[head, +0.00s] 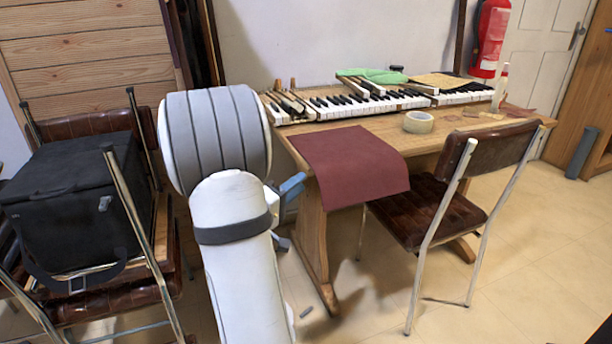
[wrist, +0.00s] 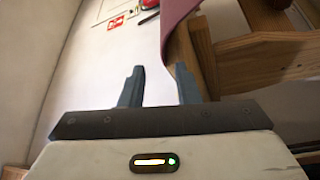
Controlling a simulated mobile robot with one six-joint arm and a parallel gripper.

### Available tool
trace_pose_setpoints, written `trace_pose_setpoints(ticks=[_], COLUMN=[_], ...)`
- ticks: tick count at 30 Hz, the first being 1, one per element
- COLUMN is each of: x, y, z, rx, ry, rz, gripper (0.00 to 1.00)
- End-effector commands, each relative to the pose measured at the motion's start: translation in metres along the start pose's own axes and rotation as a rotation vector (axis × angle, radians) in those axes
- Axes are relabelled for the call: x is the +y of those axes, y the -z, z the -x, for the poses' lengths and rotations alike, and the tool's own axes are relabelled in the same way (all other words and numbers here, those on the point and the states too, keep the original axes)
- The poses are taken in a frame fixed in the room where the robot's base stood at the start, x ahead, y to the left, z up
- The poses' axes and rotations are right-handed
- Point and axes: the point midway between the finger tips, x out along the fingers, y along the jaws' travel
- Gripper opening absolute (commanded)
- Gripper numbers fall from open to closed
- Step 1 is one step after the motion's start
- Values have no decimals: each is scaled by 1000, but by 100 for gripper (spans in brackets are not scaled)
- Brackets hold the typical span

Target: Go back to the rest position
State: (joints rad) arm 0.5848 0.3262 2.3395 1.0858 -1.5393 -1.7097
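My gripper (wrist: 160,82) shows in the wrist view with its two grey fingers apart and nothing between them. In the head view my white arm stands in front of the left end of the wooden table (head: 455,140). Part of my gripper (head: 290,188) shows there as a blue-grey piece just right of the arm, beside the table's left edge and below its top. The piano keys (head: 350,103) lie in a long row along the back of the table, with several loose ones on top.
A dark red cloth (head: 350,165) hangs over the table's front edge, near my gripper. A tape roll (head: 418,122) lies on the table. A brown chair (head: 430,205) stands in front. A black bag (head: 80,200) sits on a chair at left.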

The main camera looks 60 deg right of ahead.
Motion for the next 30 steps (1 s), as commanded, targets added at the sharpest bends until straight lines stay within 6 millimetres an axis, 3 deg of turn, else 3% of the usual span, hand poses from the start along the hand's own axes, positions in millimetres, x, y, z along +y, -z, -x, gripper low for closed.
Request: trace_pose_setpoints(ticks=[6, 17, 20, 23, 26, 30], x=[1, 3, 13, 30, 50, 82], y=[0, 3, 23, 59, 103, 152], z=[28, 32, 36, 48, 75, 130], rx=[2, 11, 70, 177, 303, 445], ry=[1, 13, 83, 230, 439, 757], rz=[2, -16, -91, -226, -373, -518], gripper=[29, 29, 29, 29, 29, 29])
